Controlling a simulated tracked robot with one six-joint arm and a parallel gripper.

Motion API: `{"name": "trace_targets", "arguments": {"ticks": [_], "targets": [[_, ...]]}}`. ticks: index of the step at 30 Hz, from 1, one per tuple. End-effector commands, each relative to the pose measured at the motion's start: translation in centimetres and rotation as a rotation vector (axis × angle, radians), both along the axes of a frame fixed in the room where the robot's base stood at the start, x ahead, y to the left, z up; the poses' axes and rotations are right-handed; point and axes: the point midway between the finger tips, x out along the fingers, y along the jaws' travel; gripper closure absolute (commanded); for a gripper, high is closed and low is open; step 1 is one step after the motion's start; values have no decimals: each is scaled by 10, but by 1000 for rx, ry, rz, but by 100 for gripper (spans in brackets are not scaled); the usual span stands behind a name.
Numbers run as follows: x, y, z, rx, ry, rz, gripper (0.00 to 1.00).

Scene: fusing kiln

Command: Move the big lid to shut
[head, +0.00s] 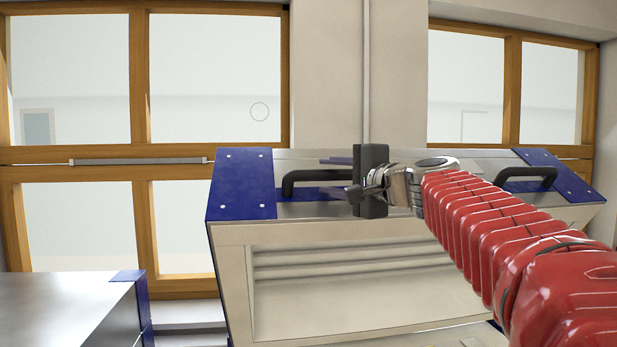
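The big lid (420,229) is a steel kiln lid with blue corner plates, standing raised and tilted. Its pale inner face with long grooves shows toward me. Two black bar handles sit on its upper edge, a left handle (290,181) and a right handle (550,173). My gripper (347,178) is at the lid's upper edge, by the right end of the left handle. The dark gripper body and my wrist hide that end of the handle. I cannot tell whether the fingers touch it or how far apart they are.
A steel box with blue edging (70,305) stands at the lower left, close to the lid's left side. Behind the lid are a pale wall (330,75) and wood-framed windows (140,90). My red arm covers the lower right.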

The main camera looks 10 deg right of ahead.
Motion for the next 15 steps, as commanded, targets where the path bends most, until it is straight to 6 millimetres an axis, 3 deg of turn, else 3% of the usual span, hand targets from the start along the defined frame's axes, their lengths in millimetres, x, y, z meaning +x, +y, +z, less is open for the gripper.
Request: {"name": "trace_targets", "arguments": {"ticks": [13,15], "targets": [[10,5,0,0,0,1,61],[10,5,0,0,0,1,66]]}}
